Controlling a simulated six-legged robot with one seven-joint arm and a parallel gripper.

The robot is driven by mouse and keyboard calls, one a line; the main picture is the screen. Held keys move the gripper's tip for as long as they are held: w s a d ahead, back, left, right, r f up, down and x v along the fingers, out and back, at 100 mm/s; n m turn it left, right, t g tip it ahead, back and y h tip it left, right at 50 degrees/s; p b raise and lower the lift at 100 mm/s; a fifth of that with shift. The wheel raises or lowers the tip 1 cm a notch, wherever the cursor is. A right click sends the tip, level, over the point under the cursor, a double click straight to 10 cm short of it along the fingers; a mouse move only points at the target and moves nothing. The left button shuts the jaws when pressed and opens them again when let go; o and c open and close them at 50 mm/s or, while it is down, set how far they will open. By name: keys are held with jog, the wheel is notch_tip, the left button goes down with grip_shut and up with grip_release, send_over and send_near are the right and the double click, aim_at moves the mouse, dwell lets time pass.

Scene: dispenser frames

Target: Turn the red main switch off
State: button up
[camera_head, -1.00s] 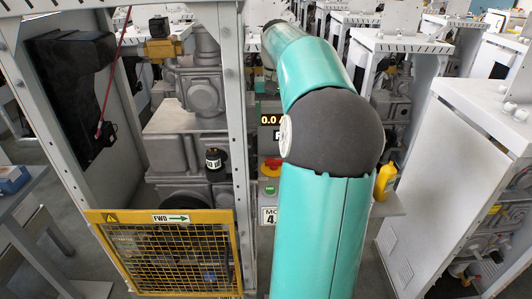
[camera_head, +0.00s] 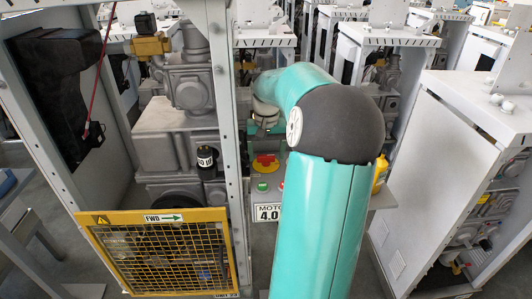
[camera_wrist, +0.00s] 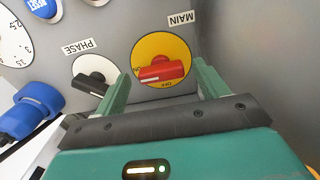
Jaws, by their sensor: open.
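The red main switch (camera_wrist: 163,71) is a bar handle on a round yellow plate (camera_wrist: 160,45) under an upside-down MAIN label in the wrist view. The handle lies nearly level in the picture, with ON printed at its left end and OFF below it. It also shows small in the head view (camera_head: 265,161), below my wrist. My gripper (camera_wrist: 161,72) is open, one green finger on each side of the handle in the picture. I cannot tell whether the fingers touch it or how far off it is.
A grey side wall is at the right. In the head view a yellow mesh guard (camera_head: 160,255) stands left, and a yellow bottle (camera_head: 380,172) behind my arm.

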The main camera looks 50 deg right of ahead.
jog(key=shift+w+f, duration=0.1)
jog(key=shift+f, duration=0.1)
jog(key=shift+c, duration=0.4)
jog(key=c, duration=0.9)
